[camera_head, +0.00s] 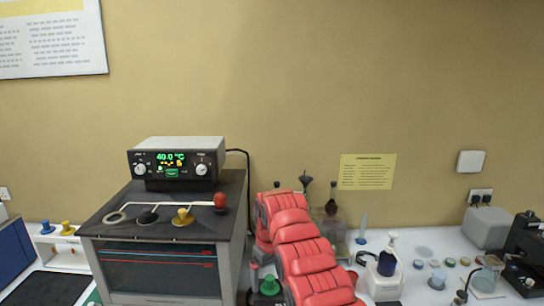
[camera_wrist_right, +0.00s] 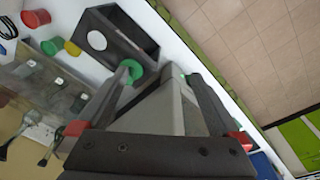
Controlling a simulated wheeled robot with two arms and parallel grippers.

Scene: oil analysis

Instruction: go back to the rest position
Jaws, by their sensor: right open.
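My right gripper (camera_wrist_right: 160,75) is open in the right wrist view, its two dark fingers spread with red parts at their bases. The grey body of the heating bath (camera_wrist_right: 165,112) shows between and beyond the fingers, and nothing is seen held. In the head view, my red right arm reaches up just right of the heating bath (camera_head: 160,272); its fingers cannot be made out there. A green stopper (camera_head: 269,285) stands beside the arm in the head view. My left gripper is in neither view.
The bath's lit display (camera_head: 172,159) reads 40.0 °C; black and yellow stoppers and a red ball sit on its top. Glassware stands behind my arm. A white wash bottle (camera_head: 385,275), small caps and a beaker (camera_head: 484,282) are at right. A blue box (camera_head: 14,250) is at left.

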